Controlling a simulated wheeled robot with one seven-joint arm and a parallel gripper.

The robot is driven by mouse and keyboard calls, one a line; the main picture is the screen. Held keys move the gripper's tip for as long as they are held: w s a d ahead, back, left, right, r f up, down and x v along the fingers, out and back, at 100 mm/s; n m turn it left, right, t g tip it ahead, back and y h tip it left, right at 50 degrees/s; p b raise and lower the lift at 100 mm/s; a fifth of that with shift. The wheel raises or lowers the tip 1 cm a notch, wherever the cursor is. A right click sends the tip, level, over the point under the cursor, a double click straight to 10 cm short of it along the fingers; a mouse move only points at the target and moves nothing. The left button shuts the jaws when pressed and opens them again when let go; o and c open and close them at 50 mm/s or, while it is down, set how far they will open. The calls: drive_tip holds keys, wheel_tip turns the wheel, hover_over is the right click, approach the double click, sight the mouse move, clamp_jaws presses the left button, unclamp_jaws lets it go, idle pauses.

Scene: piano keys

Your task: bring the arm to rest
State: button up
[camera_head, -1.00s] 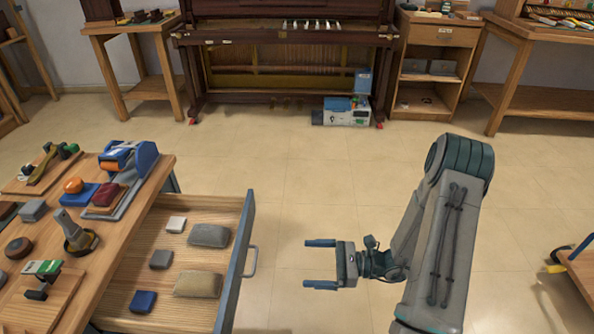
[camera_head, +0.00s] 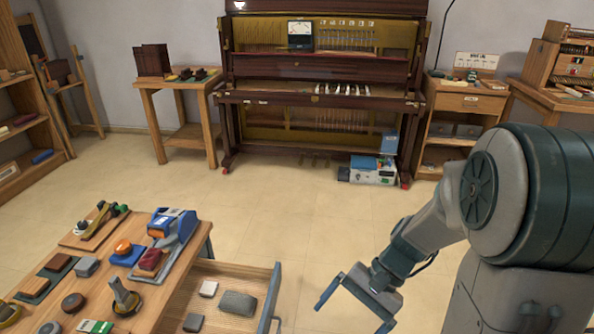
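My gripper (camera_head: 352,307) is at the lower middle right of the head view, at the end of my grey and teal arm. Its two blue fingers are spread apart with nothing between them. It is over the floor, to the right of the open drawer (camera_head: 273,300), and apart from it. My arm is bent, with its large elbow part close to the camera at the right.
A wooden workbench (camera_head: 187,270) with tools and blocks stands at lower left, its drawer pulled out. An upright piano (camera_head: 318,65) with few keys stands at the back wall. Boxes (camera_head: 372,176) lie by its foot. The floor (camera_head: 290,215) between is clear.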

drive_tip(key=s+d+r+n+t+h+p, duration=0.1)
drive_tip(key=r+n+t+h+p, duration=0.1)
drive_tip(key=r, duration=0.5)
drive_tip(key=s+d+r+n+t+h+p, duration=0.1)
drive_tip(key=d+r+n+t+h+p, duration=0.1)
drive_tip(key=r+p, duration=0.3)
drive_tip(key=s+d+r+n+t+h+p, duration=0.1)
drive_tip(key=d+r+n+t+h+p, duration=0.1)
drive_tip(key=r, duration=0.8)
drive_tip(key=shift+t+h+p, duration=0.3)
drive_tip(key=shift+h+p, duration=0.2)
drive_tip(key=shift+p, duration=0.45)
idle(0.9)
